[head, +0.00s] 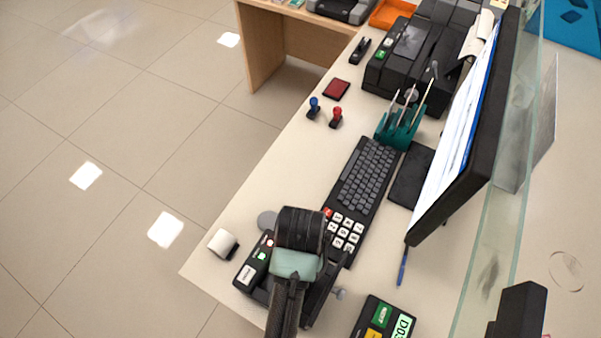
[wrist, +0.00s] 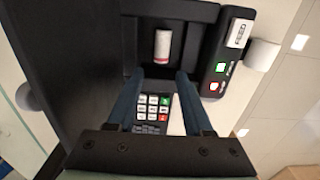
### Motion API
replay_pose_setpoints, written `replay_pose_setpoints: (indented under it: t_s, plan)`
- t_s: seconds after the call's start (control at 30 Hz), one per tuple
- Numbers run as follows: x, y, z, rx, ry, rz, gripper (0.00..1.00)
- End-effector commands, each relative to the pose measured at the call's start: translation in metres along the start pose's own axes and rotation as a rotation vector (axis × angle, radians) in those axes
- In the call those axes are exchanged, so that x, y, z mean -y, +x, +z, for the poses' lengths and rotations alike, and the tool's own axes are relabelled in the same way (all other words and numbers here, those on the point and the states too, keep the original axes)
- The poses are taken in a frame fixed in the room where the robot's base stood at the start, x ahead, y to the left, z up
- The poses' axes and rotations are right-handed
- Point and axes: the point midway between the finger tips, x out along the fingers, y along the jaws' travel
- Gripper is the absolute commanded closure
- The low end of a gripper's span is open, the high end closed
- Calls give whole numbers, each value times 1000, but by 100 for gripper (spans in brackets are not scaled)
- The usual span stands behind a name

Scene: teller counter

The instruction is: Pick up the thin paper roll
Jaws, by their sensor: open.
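A thin white paper roll (wrist: 163,48) with a reddish band at one end lies in the dark open recess of a black printer (wrist: 60,60) in the wrist view. My gripper (wrist: 160,75) is open, its two blue-grey fingers apart, one on each side of the roll's line. The roll appears beyond the fingertips, not between them; the exact gap is hard to judge. In the head view my arm end hangs over the printer (head: 247,274) and hides the recess and the roll. A thicker white roll (head: 222,243) lies on the counter beside the printer; it also shows in the wrist view (wrist: 263,55).
The printer's side panel has a label and green and red lights (wrist: 214,86). A keyboard (head: 364,175) with white number keys, a monitor (head: 458,135) and a teal pen holder (head: 400,128) stand nearby. The counter's left edge is close. Bare counter (head: 290,165) lies behind.

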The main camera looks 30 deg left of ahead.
Motion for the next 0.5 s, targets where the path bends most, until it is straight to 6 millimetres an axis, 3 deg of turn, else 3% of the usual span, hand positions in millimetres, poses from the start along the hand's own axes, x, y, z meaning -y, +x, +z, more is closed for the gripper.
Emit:
replay_pose_setpoints:
  t_s: [0.2,0.5]
  plan:
    - [0,36,-1,-1,1,0,49]
    - [1,58,0,0,1,0,49]
